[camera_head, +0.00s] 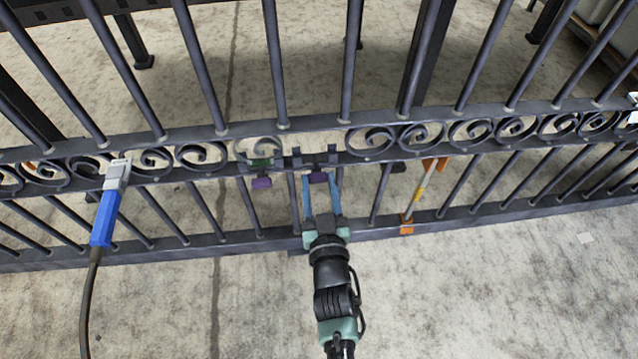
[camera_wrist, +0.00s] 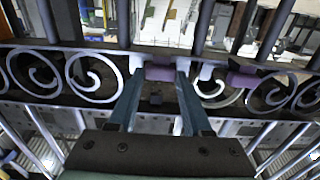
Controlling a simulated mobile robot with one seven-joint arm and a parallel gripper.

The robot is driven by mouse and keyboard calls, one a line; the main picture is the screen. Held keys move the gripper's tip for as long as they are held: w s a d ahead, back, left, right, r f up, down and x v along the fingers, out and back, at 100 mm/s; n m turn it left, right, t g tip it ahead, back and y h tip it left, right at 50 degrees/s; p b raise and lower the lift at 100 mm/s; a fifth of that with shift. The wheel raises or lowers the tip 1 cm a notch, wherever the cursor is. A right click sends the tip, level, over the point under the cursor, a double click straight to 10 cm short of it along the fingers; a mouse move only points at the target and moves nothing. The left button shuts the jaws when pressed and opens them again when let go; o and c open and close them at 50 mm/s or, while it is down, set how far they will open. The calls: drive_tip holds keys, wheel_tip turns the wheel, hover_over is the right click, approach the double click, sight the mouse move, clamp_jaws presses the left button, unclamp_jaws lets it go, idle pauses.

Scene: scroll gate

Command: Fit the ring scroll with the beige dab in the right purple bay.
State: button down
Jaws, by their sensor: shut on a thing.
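My gripper (camera_head: 319,184) reaches up from below at the gate's scroll band. Its blue fingers are shut on a small purple block (camera_head: 318,177), which also shows between the fingertips in the wrist view (camera_wrist: 160,73). Above the block are two dark upright brackets (camera_head: 297,158) with a gap between them, and no scroll is clearly visible there. A second purple block (camera_head: 261,183) hangs to the left below a pale scroll (camera_head: 260,148); that block is at the right in the wrist view (camera_wrist: 245,78). I cannot make out a beige dab on any scroll.
The dark metal gate (camera_head: 180,245) spans the view, with vertical bars above and below the scroll band. A blue-handled tool (camera_head: 106,212) with a cable hangs at the left. A pale rod with orange ends (camera_head: 407,224) stands close right of my gripper.

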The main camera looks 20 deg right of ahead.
drive_tip(key=shift+s, duration=0.1)
drive_tip(key=p+v, duration=0.2)
drive_tip(key=v, duration=0.3)
drive_tip(key=shift+s, duration=0.1)
drive_tip(key=shift+c, duration=1.6)
unclamp_jaws()
drive_tip(key=p+v, duration=0.4)
drive_tip(key=v, duration=0.9)
drive_tip(key=shift+p, duration=0.35)
drive_tip(key=shift+r, duration=0.1)
